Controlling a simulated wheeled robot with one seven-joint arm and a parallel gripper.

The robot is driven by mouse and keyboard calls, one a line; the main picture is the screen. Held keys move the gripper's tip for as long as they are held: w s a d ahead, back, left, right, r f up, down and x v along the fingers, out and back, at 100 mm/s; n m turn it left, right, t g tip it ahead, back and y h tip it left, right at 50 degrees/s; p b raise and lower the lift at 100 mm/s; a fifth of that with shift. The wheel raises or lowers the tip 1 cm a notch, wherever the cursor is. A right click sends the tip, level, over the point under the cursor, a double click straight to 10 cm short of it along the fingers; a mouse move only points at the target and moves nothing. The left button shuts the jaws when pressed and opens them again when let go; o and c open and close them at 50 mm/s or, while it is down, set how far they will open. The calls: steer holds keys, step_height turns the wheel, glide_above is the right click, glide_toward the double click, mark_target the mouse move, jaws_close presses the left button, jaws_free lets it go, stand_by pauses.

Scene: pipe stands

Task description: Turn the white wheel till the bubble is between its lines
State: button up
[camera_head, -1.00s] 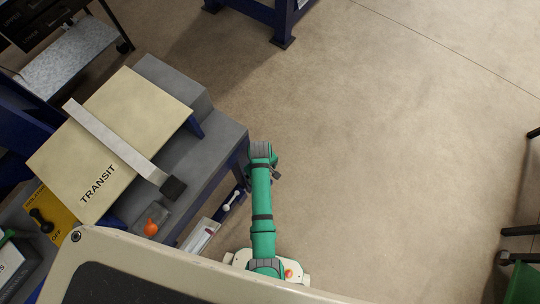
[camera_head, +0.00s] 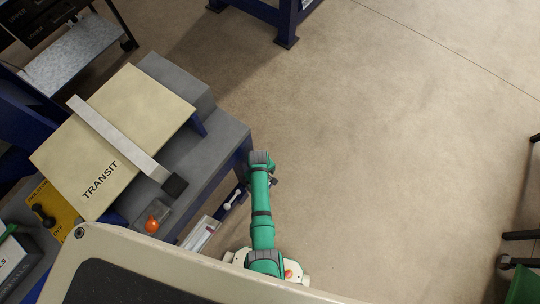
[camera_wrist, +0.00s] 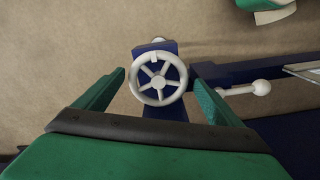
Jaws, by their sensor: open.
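The white wheel (camera_wrist: 158,78) is a spoked handwheel with a small knob on its rim. In the wrist view it faces me, in front of a dark blue post. My gripper (camera_wrist: 158,84) is open, with one green finger to the left of the wheel and one to the right. The fingers look apart from the rim; how far the wheel lies beyond the tips I cannot tell. In the head view my arm reaches beside the bench, and the wheel cannot be made out. No bubble or lines can be made out in either view.
A white ball-ended lever (camera_wrist: 248,89) sticks out right of the wheel, near a blue rail (camera_wrist: 275,70). In the head view a grey bench (camera_head: 205,150) holds a cream TRANSIT board (camera_head: 130,110) and an orange knob (camera_head: 152,225).

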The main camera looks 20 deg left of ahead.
stand_by(0.4)
steer(key=shift+w, duration=0.3)
steer(key=shift+w, duration=0.1)
steer(key=c, duration=1.1)
steer(key=shift+w+n, duration=0.15)
steer(key=shift+n, duration=0.85)
steer(key=o, duration=1.1)
steer(key=shift+d, duration=0.15)
